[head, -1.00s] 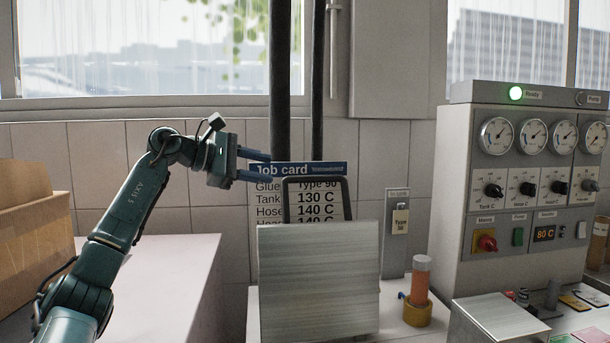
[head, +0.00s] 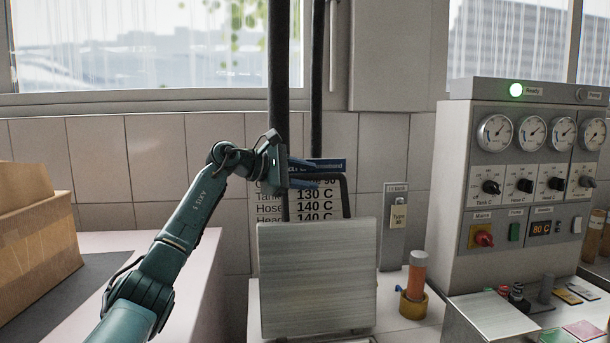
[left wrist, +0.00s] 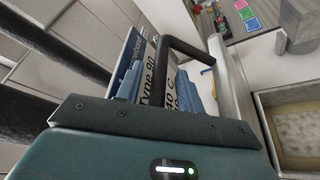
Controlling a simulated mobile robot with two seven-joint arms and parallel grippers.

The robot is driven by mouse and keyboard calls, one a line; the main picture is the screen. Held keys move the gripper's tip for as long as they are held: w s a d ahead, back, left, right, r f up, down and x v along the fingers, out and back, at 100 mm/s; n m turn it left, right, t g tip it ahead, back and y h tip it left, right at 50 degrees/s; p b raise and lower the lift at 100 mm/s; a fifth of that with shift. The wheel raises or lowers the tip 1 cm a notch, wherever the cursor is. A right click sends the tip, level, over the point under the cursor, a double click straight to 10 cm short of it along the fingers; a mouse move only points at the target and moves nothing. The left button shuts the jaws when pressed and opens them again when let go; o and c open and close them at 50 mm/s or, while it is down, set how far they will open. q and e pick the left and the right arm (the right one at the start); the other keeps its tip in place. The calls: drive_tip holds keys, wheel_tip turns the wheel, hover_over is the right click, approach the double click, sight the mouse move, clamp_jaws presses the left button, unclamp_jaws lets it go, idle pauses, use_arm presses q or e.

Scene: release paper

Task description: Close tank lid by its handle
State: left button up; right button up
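The tank lid (head: 317,280) is a brushed metal plate standing upright, open, in the head view. Its black loop handle (head: 346,196) rises above the top edge. The handle also shows in the left wrist view (left wrist: 188,50), with one leg between my blue fingers. My left gripper (head: 312,175) is at the handle's upper left corner, fingers apart on either side of the bar; contact cannot be told. In the left wrist view the gripper (left wrist: 160,82) is open. An open tank with tan contents (left wrist: 298,128) shows at right there. My right gripper is not in view.
A job card (head: 300,207) hangs on the wall behind the handle, beside dark vertical pipes (head: 278,70). A control cabinet (head: 448,200) is farther right, a cardboard box (head: 35,230) at left.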

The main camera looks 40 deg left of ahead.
use_arm(q)
clamp_jaws()
idle(0.6)
